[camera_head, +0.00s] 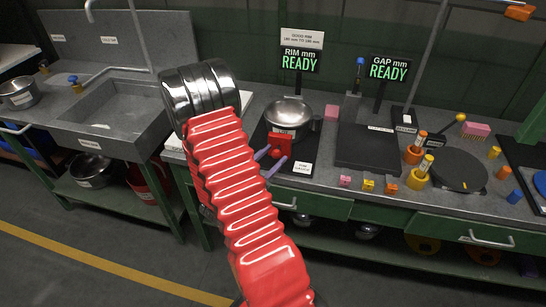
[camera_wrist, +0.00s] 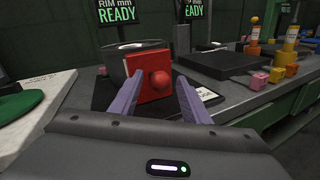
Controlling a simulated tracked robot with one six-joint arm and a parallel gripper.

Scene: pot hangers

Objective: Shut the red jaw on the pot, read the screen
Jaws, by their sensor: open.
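The red jaw (camera_head: 279,146) is a block with a round red knob, standing on a dark plate in front of the steel pot (camera_head: 287,112). In the wrist view the red jaw (camera_wrist: 149,92) is ahead, its knob between my purple fingers. My gripper (camera_head: 270,160) is open, with nothing held; it also shows in the wrist view (camera_wrist: 161,78). Whether a fingertip touches the jaw I cannot tell. The pot (camera_wrist: 124,47) is mostly hidden behind the jaw there; whether jaw and pot touch is unclear. The RIM mm screen (camera_head: 299,61) reads READY.
A second screen, GAP mm (camera_head: 389,69), also reads READY. A dark block (camera_head: 370,147) stands right of the jaw, with small coloured blocks (camera_head: 368,185) in front. A sink (camera_head: 115,105) is at left. A green drawer front (camera_head: 310,201) lies below the counter edge.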

